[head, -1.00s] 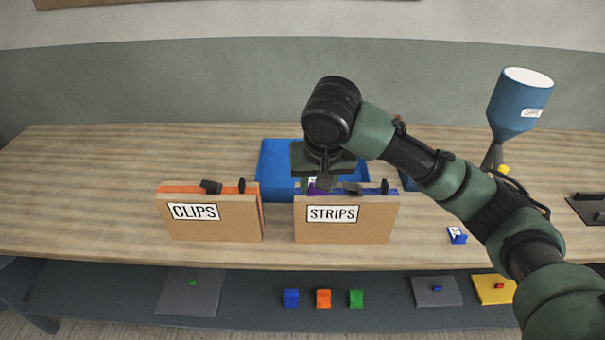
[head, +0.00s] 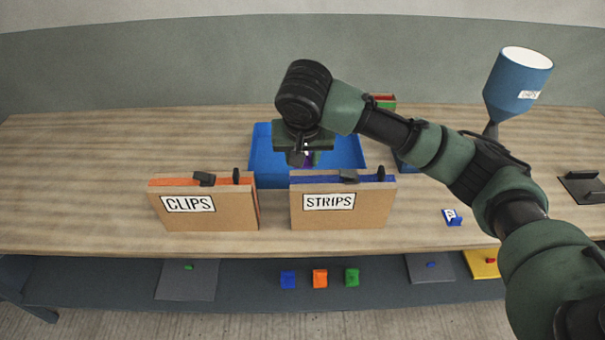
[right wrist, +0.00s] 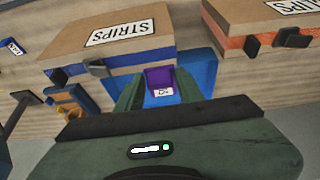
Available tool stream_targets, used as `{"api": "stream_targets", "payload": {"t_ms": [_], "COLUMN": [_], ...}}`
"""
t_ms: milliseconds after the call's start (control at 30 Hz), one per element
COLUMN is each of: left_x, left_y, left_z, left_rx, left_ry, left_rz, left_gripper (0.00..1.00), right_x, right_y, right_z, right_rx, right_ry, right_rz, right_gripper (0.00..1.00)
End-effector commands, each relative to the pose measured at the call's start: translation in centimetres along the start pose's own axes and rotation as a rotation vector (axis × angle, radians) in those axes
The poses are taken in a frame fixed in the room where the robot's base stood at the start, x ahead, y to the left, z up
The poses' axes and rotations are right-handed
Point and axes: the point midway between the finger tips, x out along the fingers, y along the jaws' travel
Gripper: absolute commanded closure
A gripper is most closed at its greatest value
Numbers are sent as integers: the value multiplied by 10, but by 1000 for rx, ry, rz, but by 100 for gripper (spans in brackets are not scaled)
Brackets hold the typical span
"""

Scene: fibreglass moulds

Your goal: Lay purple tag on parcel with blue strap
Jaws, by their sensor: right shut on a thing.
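The cardboard parcel marked STRIPS (head: 340,212) stands upright on the table with a blue band along its top; it also shows in the right wrist view (right wrist: 118,38). My right gripper (head: 303,154) is behind it and to the left of its middle, above a blue tray (head: 262,160). It is shut on the purple tag (right wrist: 160,77), which has a small white label. In the head view the tag is mostly hidden below the gripper. The tag is apart from the parcel. My left gripper is not in view.
A similar parcel marked CLIPS (head: 215,215) with an orange band stands to the left. A small blue tag (head: 453,218) lies to the right. A blue funnel (head: 517,85) stands at the back right. Small coloured blocks (head: 320,279) sit on the lower shelf. The table's left side is clear.

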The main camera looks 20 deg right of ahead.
Motion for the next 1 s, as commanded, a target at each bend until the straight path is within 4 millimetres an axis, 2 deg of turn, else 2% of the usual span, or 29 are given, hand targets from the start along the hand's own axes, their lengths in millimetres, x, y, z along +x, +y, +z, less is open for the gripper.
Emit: {"api": "stream_targets", "payload": {"t_ms": [500,900,933,1000], "left_x": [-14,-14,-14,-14], "left_y": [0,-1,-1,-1], "left_z": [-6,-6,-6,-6], "left_rx": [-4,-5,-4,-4], "left_ry": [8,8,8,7], "left_rz": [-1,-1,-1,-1], "left_gripper": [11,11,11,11], "right_x": [57,63,62,62], "right_y": [0,0,0,0], "right_z": [24,26,26,26], "right_rx": [0,0,0,0], "right_ry": [0,0,1,1], "right_rz": [1,0,0,-1], "right_gripper": [100,100,55,41]}}
